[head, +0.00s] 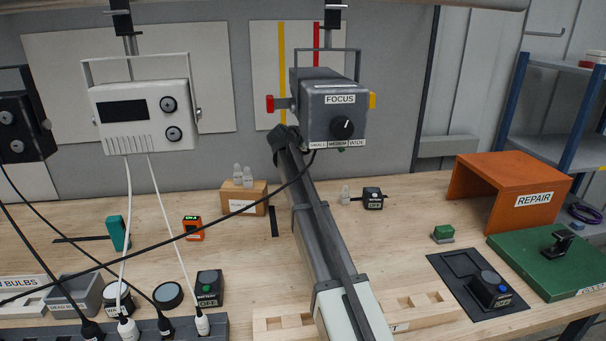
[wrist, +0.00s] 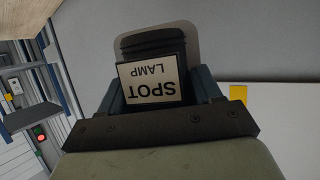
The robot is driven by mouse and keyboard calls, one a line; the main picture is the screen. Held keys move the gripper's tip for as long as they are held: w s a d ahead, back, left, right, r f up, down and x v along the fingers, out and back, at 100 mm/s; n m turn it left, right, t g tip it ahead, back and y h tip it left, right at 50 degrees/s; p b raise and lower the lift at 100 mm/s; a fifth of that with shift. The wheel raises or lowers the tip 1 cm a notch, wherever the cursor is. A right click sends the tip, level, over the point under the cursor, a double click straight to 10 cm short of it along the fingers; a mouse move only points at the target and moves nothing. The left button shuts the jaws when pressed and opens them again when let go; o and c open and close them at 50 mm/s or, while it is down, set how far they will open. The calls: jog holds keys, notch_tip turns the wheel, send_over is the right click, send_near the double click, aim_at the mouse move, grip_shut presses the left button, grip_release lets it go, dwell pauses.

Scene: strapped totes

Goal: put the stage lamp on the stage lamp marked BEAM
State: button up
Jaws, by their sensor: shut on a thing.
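A grey stage lamp labelled FOCUS (head: 338,110), with a black knob, hangs from the rail by a bracket. A white hanging unit (head: 145,112) with a dark display and two knobs is left of it, and a black unit (head: 22,125) is at the far left edge. I can read no BEAM mark. My arm reaches up to the FOCUS lamp; its end is hidden behind that lamp in the head view. In the wrist view my gripper (wrist: 158,72) is shut on a dark ribbed piece labelled SPOT LAMP (wrist: 150,45), upside down. A pale rounded panel lies behind it; contact cannot be told.
The bench holds an orange REPAIR cover (head: 510,180), a green board (head: 550,262), a dark mat (head: 455,268), a wooden block (head: 425,305) and a power strip (head: 170,328). Cables from the strip cross the left side. A black cable runs to the FOCUS lamp.

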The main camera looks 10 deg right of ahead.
jog(key=shift+f, duration=4.8)
jog(key=o, duration=1.3)
jog(key=shift+f, duration=0.1)
jog(key=shift+o, duration=0.2)
jog(key=shift+s+a+r, duration=0.1)
jog(key=shift+s+r, duration=0.1)
jog(key=v, duration=1.1)
jog(key=shift+s+a, duration=0.15)
jog(key=shift+s, duration=0.1)
jog(key=shift+r, duration=0.1)
